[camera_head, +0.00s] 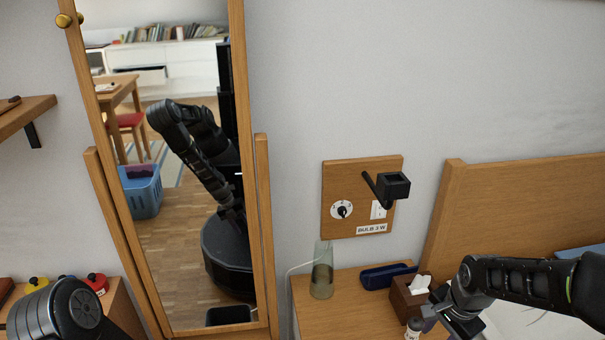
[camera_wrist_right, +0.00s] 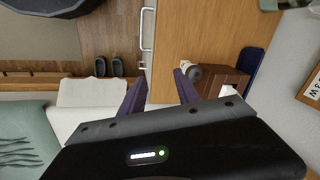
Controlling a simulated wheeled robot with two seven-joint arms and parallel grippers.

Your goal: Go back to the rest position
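My right gripper (camera_head: 447,325) is at the lower right of the head view, beside the tissue box at the bedside table. In the right wrist view its two purple-grey fingers (camera_wrist_right: 160,88) stand apart with nothing held between them. A small white-capped bottle (camera_wrist_right: 193,72) shows just beyond one fingertip; whether they touch is unclear. The bottle also shows at the bottom edge of the head view (camera_head: 413,329). My left arm shows only as a dark joint at the lower left of the head view; its gripper is outside the frame.
The bedside table (camera_head: 345,308) holds a glass vase (camera_head: 322,272), a blue case (camera_head: 386,275) and a tissue box (camera_head: 404,300). A white handle (camera_wrist_right: 147,30) is on its front. The bed headboard (camera_head: 520,210) is at right. A tall mirror (camera_head: 248,150) stands left; a switch panel (camera_head: 335,180) is on the wall.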

